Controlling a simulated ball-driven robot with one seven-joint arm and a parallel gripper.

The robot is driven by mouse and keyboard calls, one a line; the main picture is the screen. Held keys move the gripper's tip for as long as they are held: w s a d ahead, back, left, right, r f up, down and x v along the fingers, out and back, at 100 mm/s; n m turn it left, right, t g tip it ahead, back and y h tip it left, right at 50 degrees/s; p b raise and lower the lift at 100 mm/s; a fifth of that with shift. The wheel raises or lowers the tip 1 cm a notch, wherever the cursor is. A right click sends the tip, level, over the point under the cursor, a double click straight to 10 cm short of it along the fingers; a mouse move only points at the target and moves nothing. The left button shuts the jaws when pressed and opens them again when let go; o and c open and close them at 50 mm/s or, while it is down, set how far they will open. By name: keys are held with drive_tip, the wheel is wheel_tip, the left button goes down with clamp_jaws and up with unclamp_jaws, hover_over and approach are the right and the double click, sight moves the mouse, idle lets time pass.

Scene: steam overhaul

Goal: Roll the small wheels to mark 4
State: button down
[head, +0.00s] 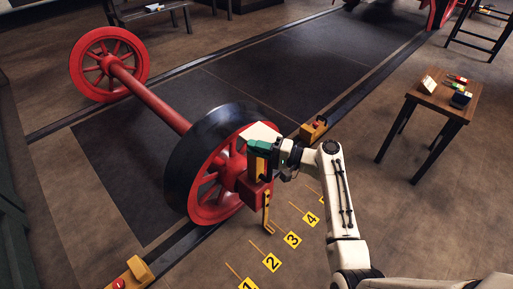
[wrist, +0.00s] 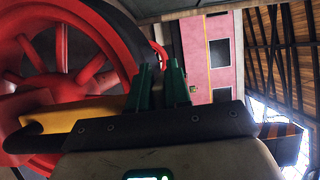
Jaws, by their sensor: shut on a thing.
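The small wheels are a red spoked pair on a red axle (head: 150,100). The far wheel (head: 78,64) and the near wheel (head: 208,201), which has a broad black tyre, stand upright on the rails. My gripper (head: 266,146) is at the near wheel's upper right side. In the wrist view its green fingers (wrist: 161,83) are close together at the wheel's rim (wrist: 122,45), shut on it; the exact contact is partly hidden. A yellow pointer (head: 266,212) hangs by the near wheel, its foot close to the mark 3 plate (head: 292,239). The mark 4 plate (head: 312,219) lies farther along.
A yellow stop block (head: 314,129) sits on the near rail beyond the wheel, another (head: 131,275) at lower left. Plates 1 and 2 (head: 271,262) lie nearer. A small wooden table (head: 441,100) with several items stands right. The dark floor between the rails is clear.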

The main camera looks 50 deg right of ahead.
sight(276, 132)
drive_tip(key=shift+d+f, duration=0.15)
drive_tip(key=shift+d, duration=0.15)
drive_tip(key=shift+d+b, duration=0.6)
drive_tip(key=shift+d, duration=0.6)
drive_tip(key=shift+d+b, duration=0.55)
drive_tip(key=shift+d, duration=0.2)
drive_tip(key=shift+d+b, duration=0.6)
drive_tip(key=shift+d, duration=1)
drive_tip(key=shift+d+b, duration=0.6)
drive_tip(key=shift+b, duration=0.05)
drive_tip(key=shift+d+b, duration=0.3)
drive_tip(key=shift+d, duration=0.3)
drive_tip(key=shift+s+d+f+b, duration=0.1)
drive_tip(key=shift+d+b, duration=0.45)
drive_tip(key=shift+d, duration=0.55)
drive_tip(key=shift+d+b, duration=0.7)
drive_tip(key=shift+d, duration=0.05)
